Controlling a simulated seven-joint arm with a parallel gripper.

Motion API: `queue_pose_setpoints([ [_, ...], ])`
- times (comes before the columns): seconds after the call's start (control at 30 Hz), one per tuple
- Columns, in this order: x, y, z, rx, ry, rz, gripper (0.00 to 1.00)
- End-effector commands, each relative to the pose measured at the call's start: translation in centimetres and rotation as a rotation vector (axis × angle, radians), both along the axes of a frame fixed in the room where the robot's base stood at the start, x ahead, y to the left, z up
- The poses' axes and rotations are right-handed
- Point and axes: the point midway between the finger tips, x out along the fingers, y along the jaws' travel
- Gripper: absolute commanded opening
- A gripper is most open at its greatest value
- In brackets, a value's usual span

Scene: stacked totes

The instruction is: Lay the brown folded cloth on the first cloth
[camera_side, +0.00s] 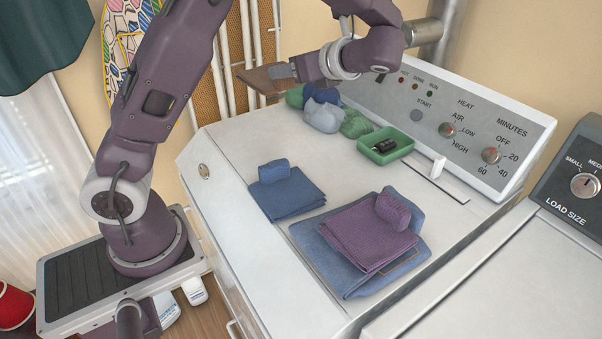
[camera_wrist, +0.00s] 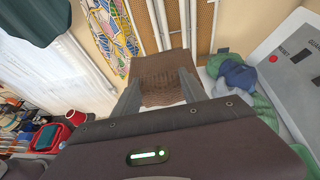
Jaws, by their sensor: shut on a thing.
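My gripper (camera_side: 284,71) is shut on the brown folded cloth (camera_side: 257,79), held in the air above the far left end of the white machine top. In the wrist view the brown cloth (camera_wrist: 158,66) sits between the two fingers of my gripper (camera_wrist: 160,96). A folded blue cloth (camera_side: 287,197) with a small blue roll on it lies on the machine top. A purple folded cloth (camera_side: 362,236) with a purple roll lies on a larger blue cloth (camera_side: 340,278) at the front. I cannot tell which is the first cloth.
Balled blue, grey and green cloths (camera_side: 322,116) lie along the back, beside a green tray (camera_side: 386,150) holding dark items. A control panel (camera_side: 450,125) rises behind. Another machine (camera_side: 500,275) stands at the right.

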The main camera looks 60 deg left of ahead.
Motion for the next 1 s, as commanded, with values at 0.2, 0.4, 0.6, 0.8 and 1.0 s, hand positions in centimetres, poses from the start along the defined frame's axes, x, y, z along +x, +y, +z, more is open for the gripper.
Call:
queue_pose_setpoints([
  [0.2, 2.1, 0.1, 0.9, 0.001, 0.005, -0.108, 0.11],
  [0.4, 2.0, 0.1, -3.3, 0.001, 0.006, -0.104, 0.11],
  [0.6, 2.0, 0.1, -7.8, 0.000, 0.005, -0.102, 0.11],
  [0.8, 2.0, 0.1, -12.0, 0.000, 0.005, -0.102, 0.11],
  [1.0, 2.0, 0.1, -15.8, 0.001, 0.001, -0.101, 0.11],
])
